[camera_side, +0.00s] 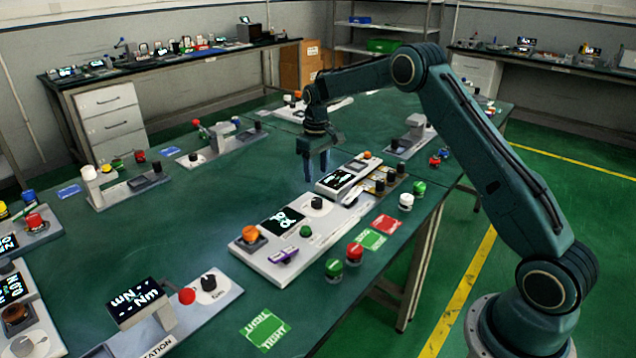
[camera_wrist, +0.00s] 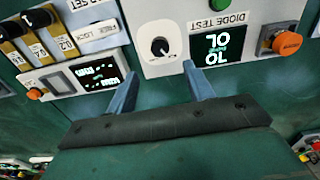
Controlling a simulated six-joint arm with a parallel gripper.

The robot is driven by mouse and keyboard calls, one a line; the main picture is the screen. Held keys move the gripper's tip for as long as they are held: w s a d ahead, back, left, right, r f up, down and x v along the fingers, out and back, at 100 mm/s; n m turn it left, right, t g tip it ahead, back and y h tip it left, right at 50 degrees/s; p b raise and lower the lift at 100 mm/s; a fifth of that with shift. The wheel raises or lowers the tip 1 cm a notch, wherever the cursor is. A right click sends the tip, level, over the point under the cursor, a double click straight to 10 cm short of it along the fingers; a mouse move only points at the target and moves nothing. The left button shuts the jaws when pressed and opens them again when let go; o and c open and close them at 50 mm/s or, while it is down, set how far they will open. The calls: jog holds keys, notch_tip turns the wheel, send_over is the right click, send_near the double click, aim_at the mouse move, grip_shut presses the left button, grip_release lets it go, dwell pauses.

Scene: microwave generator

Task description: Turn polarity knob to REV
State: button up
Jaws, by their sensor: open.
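A small black knob with a white pointer mark (camera_wrist: 160,46) sits on a white dial plate in the wrist view. It also shows in the side view (camera_side: 317,203) on the long pale panel. No polarity or REV wording is legible, so I cannot confirm from a label that this is the polarity knob. My gripper (camera_side: 317,165) points down above the table, behind the panel in the side view. In the wrist view my gripper (camera_wrist: 160,70) has its two blue-grey fingers apart, with nothing between them. The knob appears beyond the gap between the fingertips, untouched.
A dark screen (camera_side: 283,220) and an orange knob (camera_side: 250,234) share the panel with a green button (camera_side: 306,231) and a purple piece (camera_side: 284,255). A second screen unit (camera_side: 338,181) stands close by. Red and green buttons and cards lie along the front edge.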

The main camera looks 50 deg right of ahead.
jog(key=shift+r, duration=2.3)
jog(key=s+a+r+t, duration=0.1)
jog(key=s+a+r, duration=0.4)
jog(key=s+r, duration=0.3)
jog(key=s+a+r+t, duration=0.2)
jog(key=s+a+r, duration=0.3)
jog(key=s+r, duration=0.35)
jog(key=s+a+f+t, duration=0.1)
jog(key=s+a, duration=0.2)
jog(key=s, duration=0.8)
jog(key=s+a+f+t, duration=0.1)
jog(key=s+a, duration=0.2)
jog(key=s, duration=0.8)
jog(key=shift+s+a+t, duration=0.15)
jog(key=shift+a+t, duration=0.1)
jog(key=shift+t, duration=0.05)
jog(key=shift+f, duration=0.1)
jog(key=shift+c, duration=0.4)
